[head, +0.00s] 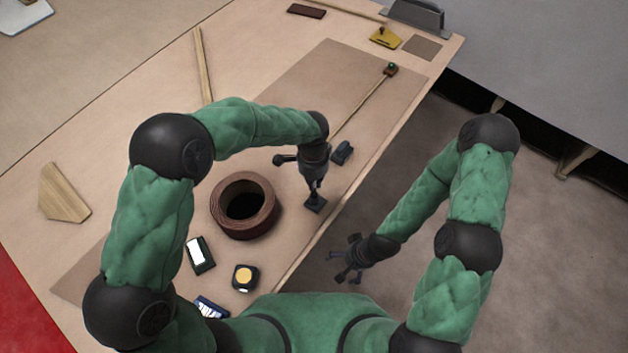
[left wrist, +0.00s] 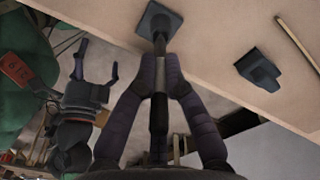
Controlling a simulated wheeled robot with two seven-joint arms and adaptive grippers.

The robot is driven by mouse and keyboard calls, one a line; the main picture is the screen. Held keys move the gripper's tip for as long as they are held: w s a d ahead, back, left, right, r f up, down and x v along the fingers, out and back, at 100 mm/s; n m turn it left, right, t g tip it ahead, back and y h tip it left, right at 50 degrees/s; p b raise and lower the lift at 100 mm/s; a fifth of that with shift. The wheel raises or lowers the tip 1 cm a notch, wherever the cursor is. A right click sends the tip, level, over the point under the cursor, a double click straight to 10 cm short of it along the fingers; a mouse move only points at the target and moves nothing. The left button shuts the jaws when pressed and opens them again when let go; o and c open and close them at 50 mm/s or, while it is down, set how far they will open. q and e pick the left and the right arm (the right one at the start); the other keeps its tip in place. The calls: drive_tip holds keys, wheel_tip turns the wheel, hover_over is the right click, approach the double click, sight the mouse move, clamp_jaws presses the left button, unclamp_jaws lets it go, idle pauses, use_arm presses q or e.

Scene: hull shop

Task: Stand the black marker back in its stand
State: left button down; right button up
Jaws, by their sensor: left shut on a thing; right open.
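My left gripper (head: 314,180) is shut on the black marker, which shows between the fingers (left wrist: 157,75) in the left wrist view as a slim dark rod with a lighter band (left wrist: 159,120). The marker (left wrist: 159,46) points down at a dark blue-grey stand with a square base (left wrist: 157,18). The stand (head: 315,205) is on the table right below this gripper in the head view. The marker's lower end meets the stand in the picture; I cannot tell whether it is seated. My right gripper (head: 349,262) is open and empty, off the table's edge above the floor.
A dark blue block-like thing (head: 342,152) is near the stand, also in the left wrist view (left wrist: 259,70). A brown roll (head: 245,206) is left of the stand. A tape measure (head: 245,277), a dark white-faced box (head: 200,254) and a long thin rod (head: 362,106) lie on the table.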

use_arm(q)
drive_tip(key=shift+f, duration=1)
idle(2.3)
drive_tip(key=c, duration=1.2)
unclamp_jaws()
drive_tip(key=shift+c, duration=0.2)
wheel_tip(320, 180, up, 12)
drive_tip(key=shift+w+a, duration=0.1)
